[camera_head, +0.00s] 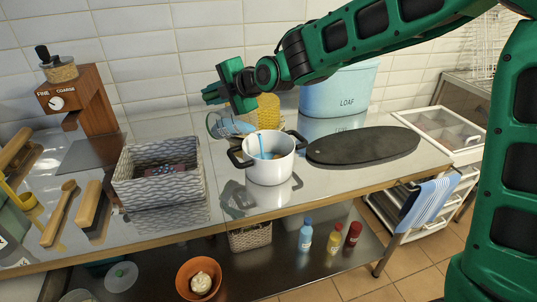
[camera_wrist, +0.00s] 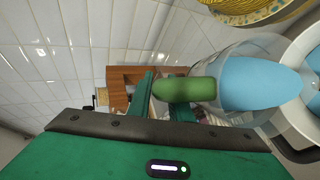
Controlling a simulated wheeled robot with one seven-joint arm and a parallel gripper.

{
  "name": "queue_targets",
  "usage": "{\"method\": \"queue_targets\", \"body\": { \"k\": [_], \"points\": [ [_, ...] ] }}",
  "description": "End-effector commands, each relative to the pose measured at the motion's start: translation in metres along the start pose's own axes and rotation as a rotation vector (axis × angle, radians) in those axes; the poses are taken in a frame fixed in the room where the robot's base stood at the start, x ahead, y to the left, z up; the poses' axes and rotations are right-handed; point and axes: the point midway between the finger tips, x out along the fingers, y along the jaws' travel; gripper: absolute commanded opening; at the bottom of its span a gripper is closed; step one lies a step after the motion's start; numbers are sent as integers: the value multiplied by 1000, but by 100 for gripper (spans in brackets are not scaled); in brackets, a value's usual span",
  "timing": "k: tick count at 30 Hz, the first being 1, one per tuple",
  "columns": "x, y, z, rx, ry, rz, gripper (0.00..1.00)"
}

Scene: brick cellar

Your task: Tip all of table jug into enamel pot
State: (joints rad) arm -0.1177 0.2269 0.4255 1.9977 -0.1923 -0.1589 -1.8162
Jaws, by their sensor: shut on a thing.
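The white enamel pot (camera_head: 270,170) with dark handles stands on the steel counter, and part of its rim shows at the right edge of the wrist view. The table jug (camera_head: 222,125) is clear, with a green handle (camera_wrist: 190,90) and light blue contents (camera_wrist: 260,82). My gripper (camera_head: 238,88) is shut on the jug's handle and holds the jug raised at the pot's left, tilted towards it. A thin light blue streak (camera_head: 261,145) stands over the pot's mouth. How much is left in the jug is hard to tell.
A dark round-ended board (camera_head: 365,146) lies right of the pot, before a blue loaf bin (camera_head: 338,92). A grey woven basket (camera_head: 160,190) stands to the left, with a wooden grinder (camera_head: 85,100) behind. A yellow patterned thing (camera_head: 268,110) stands just behind the pot.

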Motion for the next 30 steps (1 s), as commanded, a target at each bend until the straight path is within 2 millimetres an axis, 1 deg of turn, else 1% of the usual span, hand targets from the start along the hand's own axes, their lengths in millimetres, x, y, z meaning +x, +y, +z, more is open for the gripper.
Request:
{"method": "queue_targets", "body": {
  "k": [30],
  "points": [
    [-11, 11, -6, 35, 34, 99, 0]
  ]
}}
